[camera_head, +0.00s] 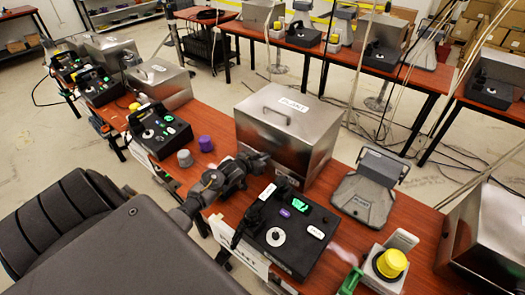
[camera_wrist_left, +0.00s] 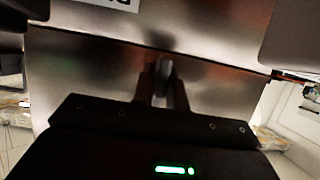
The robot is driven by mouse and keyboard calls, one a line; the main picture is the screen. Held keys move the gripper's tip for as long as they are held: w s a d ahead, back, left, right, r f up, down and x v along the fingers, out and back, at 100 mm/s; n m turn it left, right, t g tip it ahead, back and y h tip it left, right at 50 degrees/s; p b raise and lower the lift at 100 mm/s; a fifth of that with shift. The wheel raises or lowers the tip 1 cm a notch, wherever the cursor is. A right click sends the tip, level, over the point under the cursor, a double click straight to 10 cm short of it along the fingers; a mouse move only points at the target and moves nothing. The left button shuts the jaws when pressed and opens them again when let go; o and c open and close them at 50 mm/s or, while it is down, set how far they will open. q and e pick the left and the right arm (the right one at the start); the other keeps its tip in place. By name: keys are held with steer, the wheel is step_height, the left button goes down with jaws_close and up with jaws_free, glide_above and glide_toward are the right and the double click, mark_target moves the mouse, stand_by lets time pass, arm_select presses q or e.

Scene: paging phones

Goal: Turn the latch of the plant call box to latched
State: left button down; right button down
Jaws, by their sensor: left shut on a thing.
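The plant call box (camera_head: 284,146) is a brushed-metal box with a handled lid and a white label, standing on the red-brown table. Its metal front also fills much of the left wrist view (camera_wrist_left: 85,75). My left gripper (camera_head: 262,160) is at the front of this box. In the left wrist view, its two dark fingers (camera_wrist_left: 163,88) are closed on the latch (camera_wrist_left: 163,67), a small grey piece standing roughly upright at the middle of the front. The fingers hide part of the latch. In the head view I cannot make out the latch. My right gripper is not in view.
A black phone console (camera_head: 287,232) lies close in front of the box. A grey folded stand (camera_head: 368,188) and a yellow button unit (camera_head: 390,264) are to the right. Grey and purple knobs (camera_head: 205,144) stand left of the arm. More boxes and consoles line the other tables.

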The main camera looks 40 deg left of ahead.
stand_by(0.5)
arm_select(q)
steer(key=c, duration=1.4)
jaws_free()
steer(key=b+v, duration=0.1)
steer(key=v, duration=0.9)
steer(key=shift+s+r+b, duration=0.25)
steer(key=shift+s+b, duration=0.05)
